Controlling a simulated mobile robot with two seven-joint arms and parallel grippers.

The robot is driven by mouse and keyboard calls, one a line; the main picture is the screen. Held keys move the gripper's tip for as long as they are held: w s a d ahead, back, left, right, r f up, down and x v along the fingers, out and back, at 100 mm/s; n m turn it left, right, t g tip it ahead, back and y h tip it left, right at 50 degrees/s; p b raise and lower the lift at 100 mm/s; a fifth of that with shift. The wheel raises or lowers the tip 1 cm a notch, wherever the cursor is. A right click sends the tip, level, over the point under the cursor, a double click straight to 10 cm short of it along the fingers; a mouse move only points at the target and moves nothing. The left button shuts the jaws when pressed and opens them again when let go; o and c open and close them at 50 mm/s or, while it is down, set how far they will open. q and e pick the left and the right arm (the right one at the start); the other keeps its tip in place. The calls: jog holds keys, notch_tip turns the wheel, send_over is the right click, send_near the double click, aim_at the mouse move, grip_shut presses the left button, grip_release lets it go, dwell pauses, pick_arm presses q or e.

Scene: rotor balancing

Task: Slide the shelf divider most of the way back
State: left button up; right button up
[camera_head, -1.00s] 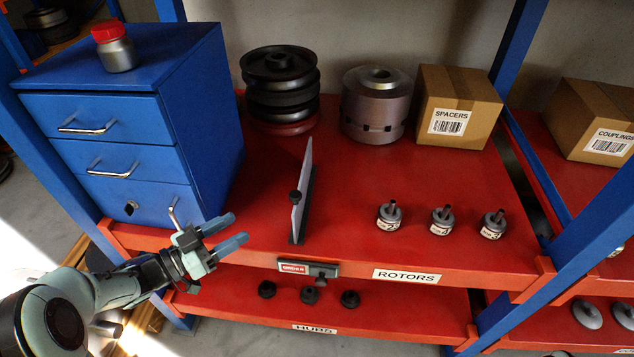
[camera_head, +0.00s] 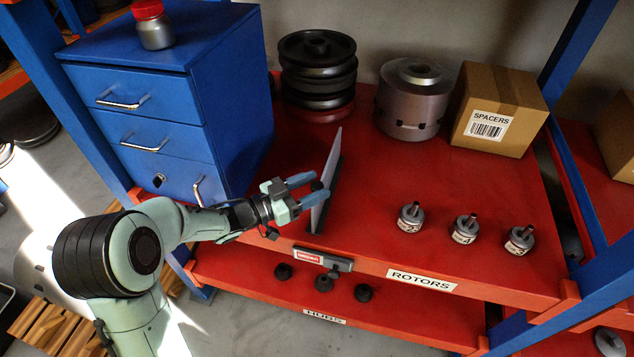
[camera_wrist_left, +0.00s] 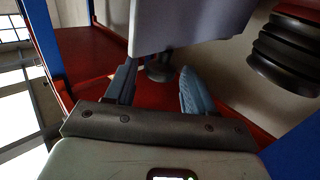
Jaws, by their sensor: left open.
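The shelf divider (camera_head: 331,170) is a thin light grey panel standing upright on a dark base rail on the red shelf, running front to back. Its small black knob (camera_head: 317,186) sticks out on the left side. My left gripper (camera_head: 312,187) is open at the divider's left side, with its blue fingers on either side of the knob. In the left wrist view, the panel (camera_wrist_left: 190,22) is ahead of the fingers and the dark knob (camera_wrist_left: 160,72) shows between the open fingertips. I cannot tell whether the fingers touch it. My right gripper is not in view.
A blue drawer cabinet (camera_head: 235,110) stands left of the divider. Black stacked rotors (camera_head: 318,75), a grey cylinder (camera_head: 411,103) and a SPACERS box (camera_head: 510,95) stand at the back. Small numbered rotors (camera_head: 465,229) sit to the right. The shelf around the divider is mostly clear.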

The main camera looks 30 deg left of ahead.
pick_arm(q)
jog(key=shift+x, duration=0.8)
grip_shut()
jog(key=s+a, duration=0.2)
jog(key=a, duration=0.7)
jog(key=shift+a+r, duration=0.15)
jog(key=shift+s, duration=0.1)
grip_release()
jog(key=shift+s, duration=0.1)
